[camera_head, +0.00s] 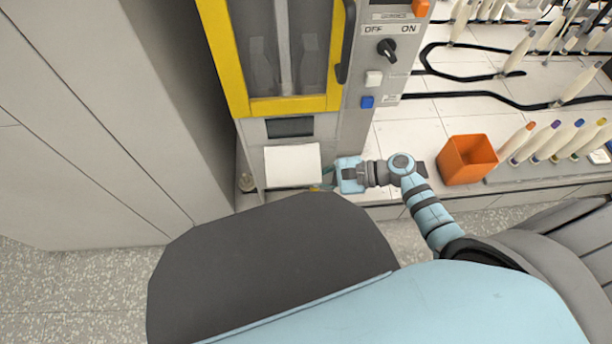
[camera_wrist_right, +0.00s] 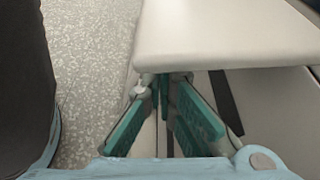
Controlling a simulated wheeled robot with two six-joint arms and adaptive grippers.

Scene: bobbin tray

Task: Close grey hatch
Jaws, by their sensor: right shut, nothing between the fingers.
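The grey hatch (camera_head: 292,165) is a pale flat flap at the foot of the yellow-framed machine, sticking out below a dark slot (camera_head: 290,127). It looks open. In the right wrist view the hatch (camera_wrist_right: 225,35) fills the upper right as a thick panel with a rounded corner. My right gripper (camera_head: 320,186) is at the hatch's lower right corner. In the right wrist view its teal fingers (camera_wrist_right: 164,88) are shut and empty, with the tips at or under the hatch's near edge. I cannot tell whether they touch it. My left gripper is out of view.
The machine has a yellow-framed window door (camera_head: 290,106), a black knob (camera_head: 387,48) and a blue button (camera_head: 367,102). An orange bin (camera_head: 468,159) stands right of my right arm, beside several bobbins (camera_head: 560,140). A tall grey cabinet (camera_head: 100,120) stands at the left.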

